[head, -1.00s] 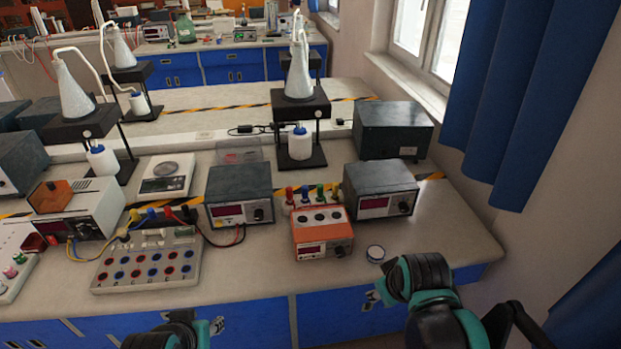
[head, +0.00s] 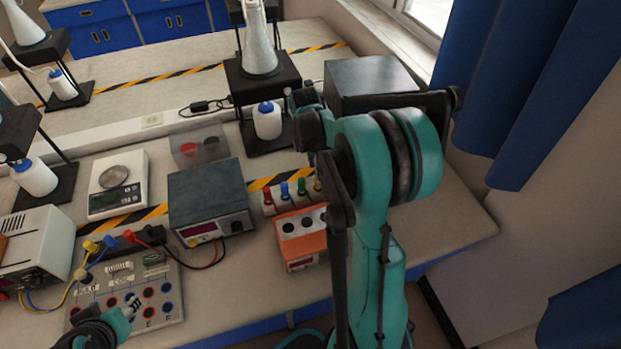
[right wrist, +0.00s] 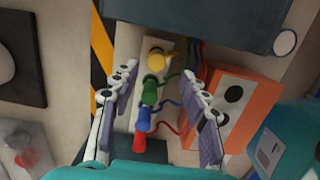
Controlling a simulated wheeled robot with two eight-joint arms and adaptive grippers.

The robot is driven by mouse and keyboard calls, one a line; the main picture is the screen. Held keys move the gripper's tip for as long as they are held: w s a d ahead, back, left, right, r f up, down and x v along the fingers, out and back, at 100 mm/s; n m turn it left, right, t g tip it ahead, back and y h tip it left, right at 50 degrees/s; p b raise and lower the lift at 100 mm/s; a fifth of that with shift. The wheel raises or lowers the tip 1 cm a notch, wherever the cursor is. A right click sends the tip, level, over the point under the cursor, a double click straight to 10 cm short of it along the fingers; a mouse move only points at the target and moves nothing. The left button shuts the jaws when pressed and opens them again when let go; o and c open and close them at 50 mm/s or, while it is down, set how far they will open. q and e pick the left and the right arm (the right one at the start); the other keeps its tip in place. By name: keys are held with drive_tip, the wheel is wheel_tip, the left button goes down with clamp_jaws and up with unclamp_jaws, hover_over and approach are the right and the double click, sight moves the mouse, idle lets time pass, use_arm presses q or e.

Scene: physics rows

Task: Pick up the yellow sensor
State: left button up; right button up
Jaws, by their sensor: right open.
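The yellow sensor (right wrist: 157,56) stands at the far end of a row on a pale strip in the right wrist view, beyond green (right wrist: 149,91), blue (right wrist: 142,120) and red (right wrist: 139,143) ones. In the head view the yellow one (head: 317,185) is partly hidden by my right arm. My right gripper (right wrist: 160,74) is open and empty, with one finger on each side of the row. Its fingertips lie near the green and yellow sensors, with no clear contact. My left gripper (head: 128,308) is low over the socket panel; its jaws are unclear.
An orange box (head: 301,237) is right beside the row. A dark-topped meter (head: 208,197) stands to its left and a dark box (head: 372,77) behind. A white bottle (head: 267,121) sits on a stand nearby. Other coloured plugs (head: 109,242) stand by the socket panel (head: 160,278).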

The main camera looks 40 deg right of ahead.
sight(318, 185)
drive_tip(key=f+b, duration=0.1)
drive_tip(key=f, duration=0.2)
drive_tip(key=d+f+b, duration=0.1)
drive_tip(key=f, duration=0.1)
drive_tip(key=shift+w+d+f, duration=0.1)
drive_tip(key=shift+f, duration=0.3)
drive_tip(key=shift+r, duration=0.1)
clamp_jaws()
